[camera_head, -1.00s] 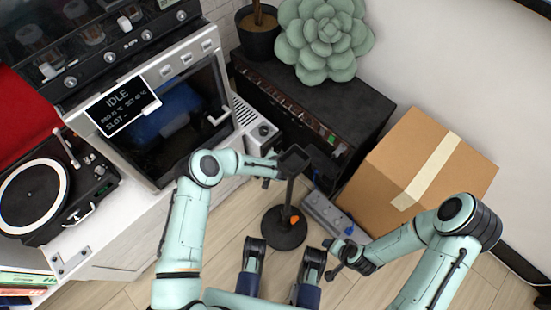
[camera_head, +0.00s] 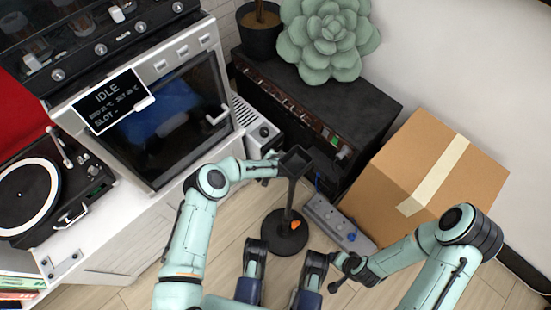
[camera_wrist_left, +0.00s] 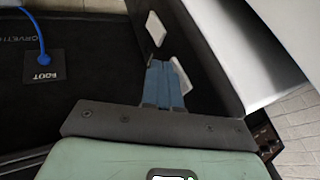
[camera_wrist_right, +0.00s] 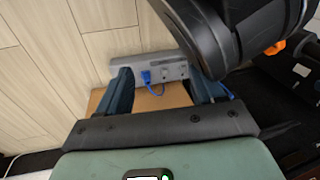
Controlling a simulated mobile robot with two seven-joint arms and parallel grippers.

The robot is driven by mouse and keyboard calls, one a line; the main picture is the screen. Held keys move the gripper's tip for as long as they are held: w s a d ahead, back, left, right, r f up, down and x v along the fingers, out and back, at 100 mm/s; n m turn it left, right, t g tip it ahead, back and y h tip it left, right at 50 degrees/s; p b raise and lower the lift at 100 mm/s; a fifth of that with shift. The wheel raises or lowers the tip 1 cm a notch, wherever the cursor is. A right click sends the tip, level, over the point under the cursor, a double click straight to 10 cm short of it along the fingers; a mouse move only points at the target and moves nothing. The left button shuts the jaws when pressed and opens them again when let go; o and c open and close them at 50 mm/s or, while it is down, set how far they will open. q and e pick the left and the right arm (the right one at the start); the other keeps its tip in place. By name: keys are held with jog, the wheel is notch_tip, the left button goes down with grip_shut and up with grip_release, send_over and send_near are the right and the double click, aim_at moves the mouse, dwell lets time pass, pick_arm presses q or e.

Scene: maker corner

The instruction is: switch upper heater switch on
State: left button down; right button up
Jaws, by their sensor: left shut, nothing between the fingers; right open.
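The heater (camera_head: 246,118) is a pale vented box beside the oven, with a round knob on top. In the left wrist view, two white rocker switches show on a dark panel: one (camera_wrist_left: 156,28) further up and another (camera_wrist_left: 181,75) nearer my gripper. I cannot tell from the picture which is the upper one. My left gripper (camera_head: 276,165) is shut and empty by the heater's front. Its closed fingers (camera_wrist_left: 163,72) partly overlap the nearer switch; contact is unclear. My right gripper (camera_head: 336,268) is open and empty, low near the box; its parted fingers show in the right wrist view (camera_wrist_right: 163,82).
A black stand (camera_head: 291,196) with a square top is close to my left gripper. A power strip (camera_head: 334,220) lies on the floor beside a cardboard box (camera_head: 415,180). A dark cabinet (camera_head: 320,95) carries a succulent (camera_head: 325,40). The oven (camera_head: 165,120) is at left.

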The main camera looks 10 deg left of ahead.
pick_arm(q)
jog(key=shift+w+a+f, duration=0.1)
jog(key=shift+w+a, duration=0.05)
jog(key=shift+a, duration=0.05)
pick_arm(e)
jog(key=shift+s+d+f, duration=0.1)
jog(key=shift+s+f, duration=0.5)
jog(key=shift+s, duration=0.15)
